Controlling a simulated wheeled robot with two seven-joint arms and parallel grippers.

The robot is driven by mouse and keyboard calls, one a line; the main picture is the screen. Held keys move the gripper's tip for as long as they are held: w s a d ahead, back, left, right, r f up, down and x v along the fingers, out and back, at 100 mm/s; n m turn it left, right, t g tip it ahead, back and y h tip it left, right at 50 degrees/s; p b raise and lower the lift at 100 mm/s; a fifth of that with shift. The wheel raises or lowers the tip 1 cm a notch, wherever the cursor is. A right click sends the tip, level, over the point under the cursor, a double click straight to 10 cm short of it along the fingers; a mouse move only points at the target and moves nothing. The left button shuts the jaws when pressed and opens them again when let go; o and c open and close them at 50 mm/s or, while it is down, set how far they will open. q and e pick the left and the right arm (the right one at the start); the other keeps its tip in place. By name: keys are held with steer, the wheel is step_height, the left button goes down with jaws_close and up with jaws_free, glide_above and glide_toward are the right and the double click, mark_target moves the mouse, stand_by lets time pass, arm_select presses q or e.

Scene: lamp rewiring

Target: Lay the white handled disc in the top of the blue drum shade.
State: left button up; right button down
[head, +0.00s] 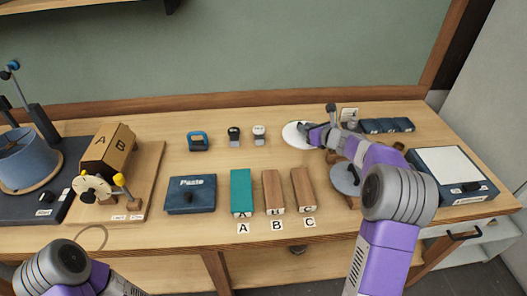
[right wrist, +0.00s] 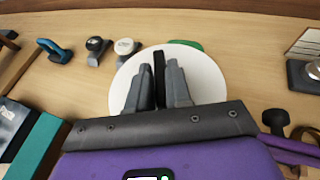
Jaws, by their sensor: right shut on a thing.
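The white handled disc (head: 291,136) lies at the back of the table, right of centre, partly covered by my right gripper (head: 308,133). In the right wrist view the disc (right wrist: 208,72) spreads out beneath the fingers. Its dark upright handle (right wrist: 159,68) stands between the fingertips of my right gripper (right wrist: 158,85), which is shut on it. I cannot tell whether the disc touches the table. The blue drum shade (head: 28,158) is at the far left, cut by the picture's edge. A left arm link shows at bottom left, but the left gripper is not in view.
A brown box marked A and B (head: 108,150) stands beside the shade. A blue Paste box (head: 190,195), a teal block (head: 241,192) and two wooden blocks lie along the front. A grey round lid (head: 345,180) is near my right arm.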

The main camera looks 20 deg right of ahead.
step_height(320, 180, down, 10)
steer(key=b, duration=0.4)
steer(key=shift+r, duration=0.1)
steer(key=c, duration=1.1)
jaws_free()
steer(key=shift+o, duration=0.2)
